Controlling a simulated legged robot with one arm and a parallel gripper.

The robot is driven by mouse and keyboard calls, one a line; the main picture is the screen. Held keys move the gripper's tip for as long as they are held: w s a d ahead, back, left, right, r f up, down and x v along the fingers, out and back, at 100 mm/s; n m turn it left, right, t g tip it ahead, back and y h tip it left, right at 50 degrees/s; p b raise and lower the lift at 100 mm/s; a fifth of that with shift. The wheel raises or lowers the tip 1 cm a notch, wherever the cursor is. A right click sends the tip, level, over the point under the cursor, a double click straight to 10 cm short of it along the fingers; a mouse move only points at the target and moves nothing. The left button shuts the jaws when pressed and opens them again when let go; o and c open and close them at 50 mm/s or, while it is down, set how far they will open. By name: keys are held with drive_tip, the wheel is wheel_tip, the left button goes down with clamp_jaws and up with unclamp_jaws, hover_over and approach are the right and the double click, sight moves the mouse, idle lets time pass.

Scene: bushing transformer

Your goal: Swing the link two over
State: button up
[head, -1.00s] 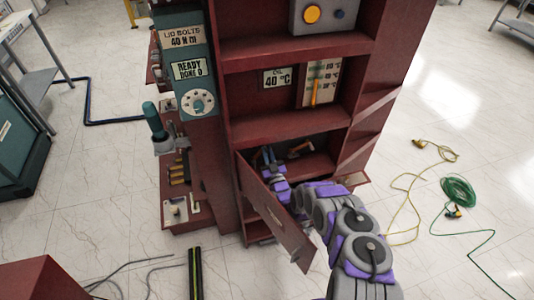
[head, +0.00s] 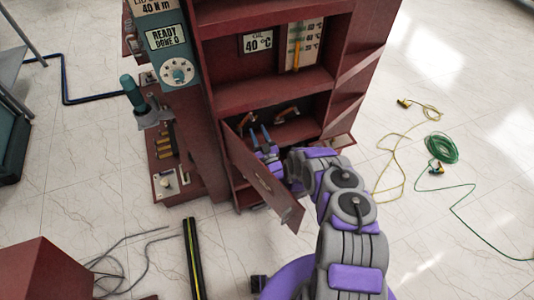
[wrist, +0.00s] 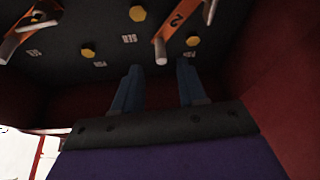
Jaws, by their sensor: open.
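In the wrist view an orange link marked 2 (wrist: 178,28) hangs from the dark back panel, with a pale metal handle at its near end. My open gripper (wrist: 157,72) has two blue fingers pointing at the panel. The handle end lines up with the gap between the fingertips; I cannot tell whether it is between them. A second orange link (wrist: 25,22) with a handle is at the upper left. In the head view my gripper (head: 259,138) is inside the low compartment, with a link (head: 288,113) to its right and another close to the fingers.
Gold bolt heads (wrist: 88,50) and small labels dot the panel. A dark red compartment wall (wrist: 285,80) is close on the right in the wrist view. The open cabinet door (head: 262,180) stands left of my arm. Cables (head: 440,150) lie on the floor.

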drive_tip(key=b+v, duration=0.4)
drive_tip(key=v, duration=0.7)
idle(0.3)
idle(0.4)
